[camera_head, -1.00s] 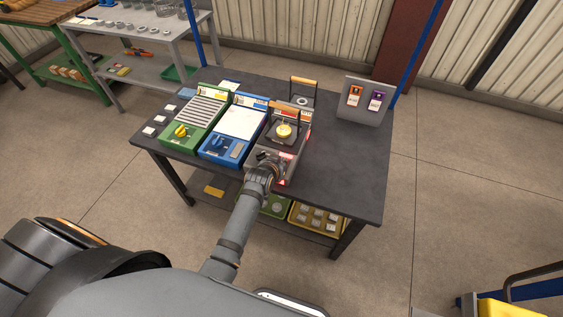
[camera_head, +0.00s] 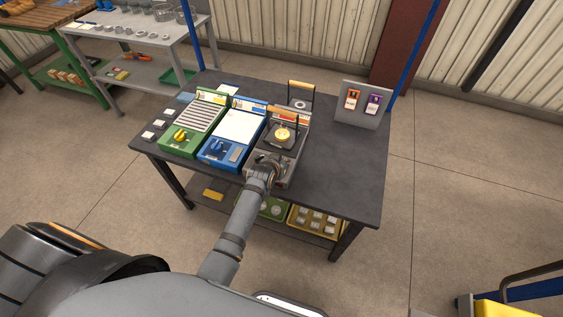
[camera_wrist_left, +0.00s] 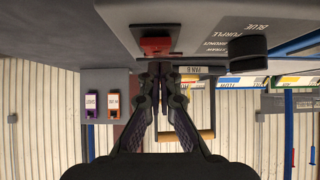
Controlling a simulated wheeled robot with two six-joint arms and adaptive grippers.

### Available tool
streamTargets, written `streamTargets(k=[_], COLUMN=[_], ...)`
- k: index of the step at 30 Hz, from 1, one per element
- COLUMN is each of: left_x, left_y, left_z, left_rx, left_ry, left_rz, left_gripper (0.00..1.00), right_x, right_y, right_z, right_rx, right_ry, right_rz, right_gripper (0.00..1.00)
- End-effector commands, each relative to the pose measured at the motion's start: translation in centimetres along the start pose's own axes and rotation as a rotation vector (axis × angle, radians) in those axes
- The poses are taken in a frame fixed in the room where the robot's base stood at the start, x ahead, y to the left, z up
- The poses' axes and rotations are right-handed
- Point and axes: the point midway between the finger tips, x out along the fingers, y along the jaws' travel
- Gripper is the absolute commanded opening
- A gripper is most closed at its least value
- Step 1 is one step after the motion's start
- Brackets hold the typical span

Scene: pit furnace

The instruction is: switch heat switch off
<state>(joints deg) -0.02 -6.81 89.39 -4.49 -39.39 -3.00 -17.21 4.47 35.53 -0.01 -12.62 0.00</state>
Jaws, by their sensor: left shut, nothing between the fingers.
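The grey furnace unit (camera_head: 292,143) stands on the dark table, with a round yellow-topped piece (camera_head: 282,134) on it. In the left wrist view, which looks upside down, a red switch (camera_wrist_left: 155,45) sits in a dark plate on the unit's grey front panel. A black knob (camera_wrist_left: 249,56) is to its right. My left gripper (camera_wrist_left: 161,68) is shut and empty, its fingertips right at the red switch's edge; I cannot tell whether they touch. In the head view my left gripper (camera_head: 267,164) covers part of the front panel. My right gripper is not in view.
A blue unit (camera_head: 222,150) and a green unit (camera_head: 180,140) stand to the left on the table (camera_head: 345,180). A grey stand (camera_head: 362,104) with orange and purple tags is at the back right. The table's right side is clear.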

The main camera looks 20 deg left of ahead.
Motion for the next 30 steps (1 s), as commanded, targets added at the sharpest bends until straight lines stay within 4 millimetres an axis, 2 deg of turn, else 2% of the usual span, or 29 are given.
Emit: streamTargets(k=[5, 10, 12, 21, 25, 30], left_x=[-0.7, -2.7, -3.6, -9.8, -11.1, -11.6], left_y=[-0.1, -0.5, -0.4, -0.4, -0.4, -0.4], left_z=[-1.3, -4.9, -4.1, -5.3, -5.6, -5.8], left_rx=[0.000, 0.000, -0.002, -0.001, -0.002, -0.001], left_ry=[0.001, 0.001, 0.001, 0.001, 0.000, 0.000], left_rz=[0.000, -0.001, -0.001, 0.000, 0.000, 0.000], left_gripper=[0.00, 0.00, 0.00, 0.00, 0.00, 0.00], right_x=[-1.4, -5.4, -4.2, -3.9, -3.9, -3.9], right_y=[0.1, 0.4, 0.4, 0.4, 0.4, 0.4], right_z=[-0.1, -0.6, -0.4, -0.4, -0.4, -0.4], right_rx=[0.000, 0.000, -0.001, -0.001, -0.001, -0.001], right_ry=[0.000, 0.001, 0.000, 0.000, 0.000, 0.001], right_rz=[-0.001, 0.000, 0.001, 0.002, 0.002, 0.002], right_gripper=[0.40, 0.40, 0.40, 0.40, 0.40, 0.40])
